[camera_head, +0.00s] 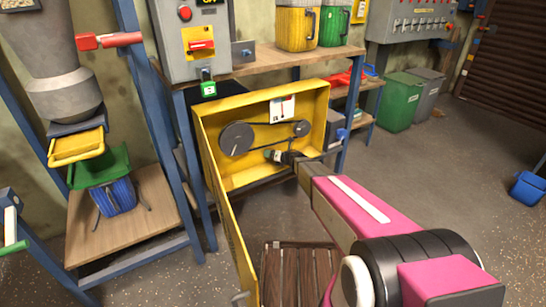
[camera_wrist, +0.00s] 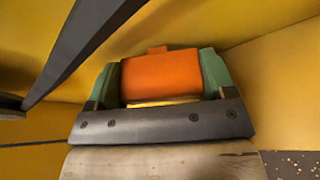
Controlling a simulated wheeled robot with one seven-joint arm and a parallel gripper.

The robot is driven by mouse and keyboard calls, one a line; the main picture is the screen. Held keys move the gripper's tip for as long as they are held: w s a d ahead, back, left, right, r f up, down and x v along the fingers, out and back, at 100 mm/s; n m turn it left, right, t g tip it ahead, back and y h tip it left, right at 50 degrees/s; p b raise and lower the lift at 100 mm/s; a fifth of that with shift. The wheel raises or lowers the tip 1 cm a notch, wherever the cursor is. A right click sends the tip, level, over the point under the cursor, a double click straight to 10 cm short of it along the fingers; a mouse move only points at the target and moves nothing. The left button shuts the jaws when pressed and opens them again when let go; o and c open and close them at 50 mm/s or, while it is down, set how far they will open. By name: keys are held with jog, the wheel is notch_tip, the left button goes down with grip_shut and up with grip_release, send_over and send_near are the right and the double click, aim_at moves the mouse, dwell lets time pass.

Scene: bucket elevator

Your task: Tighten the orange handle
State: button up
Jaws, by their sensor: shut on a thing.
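The orange handle (camera_wrist: 160,75) fills the space between the two green fingers of my gripper (camera_wrist: 163,80) in the wrist view. The fingers touch it on both sides, and a yellow strip shows below it. What the handle joins to is hidden. In the head view my gripper (camera_head: 277,156) reaches into the open yellow housing (camera_head: 206,127), below the belt. The handle cannot be made out there. A large grey pulley (camera_head: 237,138) and a small pulley (camera_head: 301,129) sit on the housing's back wall, joined by a dark belt (camera_wrist: 85,40).
The housing's yellow door (camera_head: 228,225) hangs open at the left front. A workbench (camera_head: 255,62) with yellow and green jugs stands above. A blue-legged rack (camera_head: 125,215) is at the left. A slatted wooden platform (camera_head: 300,275) lies below. Floor at the right is mostly clear.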

jog(key=n+h, duration=0.1)
jog(key=n, duration=0.1)
jog(key=n+t+h, duration=0.1)
jog(key=n+h, duration=0.1)
jog(key=shift+s+a+n+t, duration=0.1)
jog(key=shift+n+t, duration=0.2)
dwell(0.7)
jog(key=o, duration=0.6)
jog(key=shift+o, duration=0.2)
jog(key=v, duration=1.1)
